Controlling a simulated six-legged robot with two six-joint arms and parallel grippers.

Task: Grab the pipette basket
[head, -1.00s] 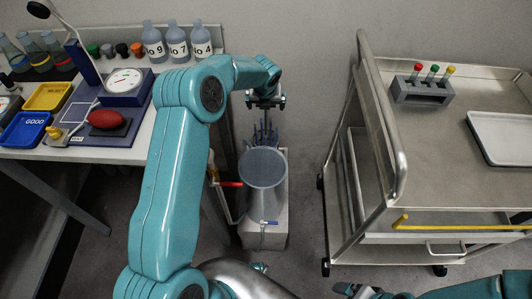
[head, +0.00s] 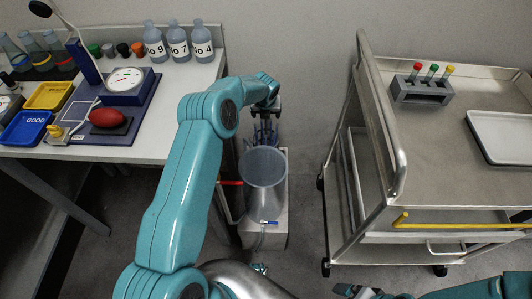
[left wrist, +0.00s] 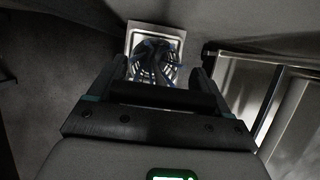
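The pipette basket (head: 264,135) shows as a dark blue, upright shape behind a grey cylinder, low between bench and trolley. The cylinder hides part of it. In the left wrist view the basket (left wrist: 153,62) is round and slotted, with bluish pieces, over a pale square base. My left gripper (head: 266,112) is above the basket, pointing down. In the left wrist view its fingers (left wrist: 157,78) are spread apart, with the basket beyond them and nothing visibly held. My right gripper (head: 358,291) is at the bottom edge, partly cut off; its opening is unclear.
The grey cylinder (head: 264,167) stands on a pale base (head: 263,237) with a blue-handled tap. A bench (head: 180,100) with bottles and a scale is at left. A metal trolley (head: 430,182) with a tube rack is at right. A red handle (head: 230,183) sticks out beside the cylinder.

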